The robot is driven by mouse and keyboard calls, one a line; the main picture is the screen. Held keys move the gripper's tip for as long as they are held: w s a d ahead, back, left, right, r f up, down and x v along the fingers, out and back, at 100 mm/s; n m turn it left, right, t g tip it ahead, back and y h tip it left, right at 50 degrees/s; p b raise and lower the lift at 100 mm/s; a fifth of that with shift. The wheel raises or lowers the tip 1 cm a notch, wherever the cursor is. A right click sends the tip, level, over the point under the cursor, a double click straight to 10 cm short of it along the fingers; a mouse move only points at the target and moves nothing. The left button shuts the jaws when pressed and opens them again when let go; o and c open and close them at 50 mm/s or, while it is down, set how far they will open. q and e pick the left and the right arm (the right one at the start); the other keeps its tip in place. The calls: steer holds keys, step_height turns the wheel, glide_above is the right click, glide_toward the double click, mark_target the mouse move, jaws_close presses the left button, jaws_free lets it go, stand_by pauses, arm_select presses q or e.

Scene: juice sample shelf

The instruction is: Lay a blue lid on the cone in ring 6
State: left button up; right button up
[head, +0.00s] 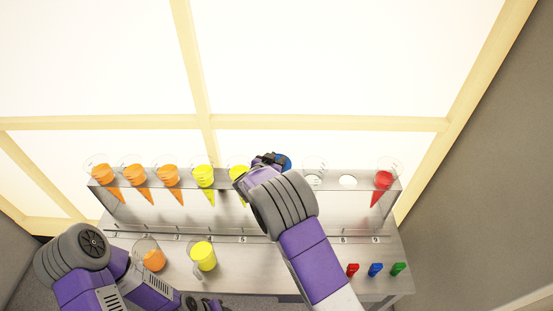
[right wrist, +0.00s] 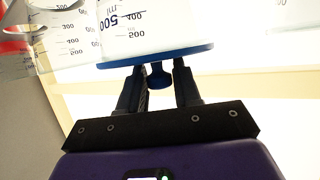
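A blue lid (head: 285,162) lies at the ring 6 place on the upper shelf, partly behind my right gripper (head: 266,163). In the right wrist view the lid (right wrist: 180,55) is flat against the wide rim of a clear graduated cone (right wrist: 150,27). Its knob (right wrist: 157,77) is between the fingers of my right gripper (right wrist: 158,82), which look parted, with small gaps beside the knob. In the head view my arm hides most of the cone. My left gripper (head: 205,303) is low at the bottom edge, its fingers unclear.
The shelf (head: 225,218) holds orange cones (head: 135,173), yellow cones (head: 204,176), a clear cone (head: 314,170) and a red cone (head: 383,180). Ring 8 (head: 348,181) looks empty. Below are orange (head: 153,260) and yellow (head: 204,256) cups, and small red, blue (head: 375,269) and green pieces.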

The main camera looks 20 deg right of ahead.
steer(key=shift+o, duration=1.4)
steer(key=shift+r, duration=0.1)
